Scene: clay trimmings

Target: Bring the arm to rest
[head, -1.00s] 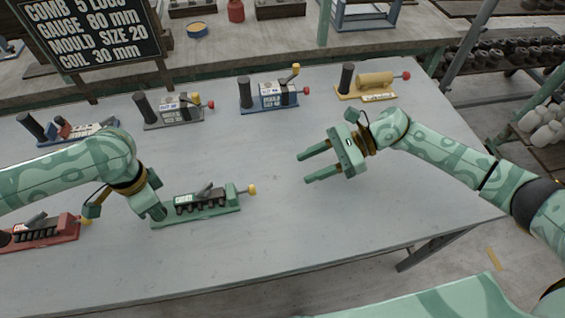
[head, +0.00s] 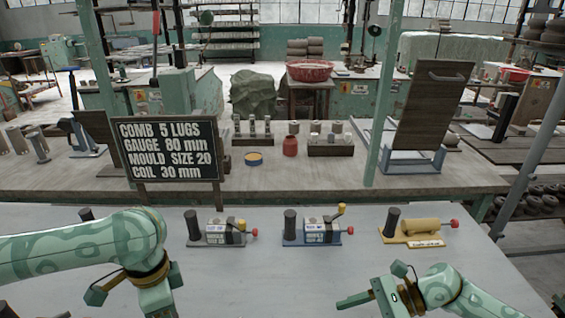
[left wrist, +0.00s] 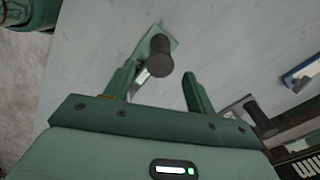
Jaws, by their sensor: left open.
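My left gripper (left wrist: 158,72) is open in the left wrist view. A dark upright cylindrical handle (left wrist: 160,58) on a green base (left wrist: 154,42) shows just beyond and between its fingertips; nothing is held, and I cannot tell if they touch. In the head view my left arm comes in from the left, its gripper (head: 158,300) cut off by the bottom edge. My right gripper (head: 358,300) is at the bottom right of the head view. One finger shows, pointing left; the rest is cut off, so its opening is not visible.
On the grey table stand a grey fixture (head: 222,233), a blue fixture (head: 312,231) and a yellow fixture (head: 408,230). A dark lettered sign (head: 168,150) stands behind. A bench (head: 300,180) with a red jar (head: 290,146) lies beyond. Bare tabletop shows between the arms.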

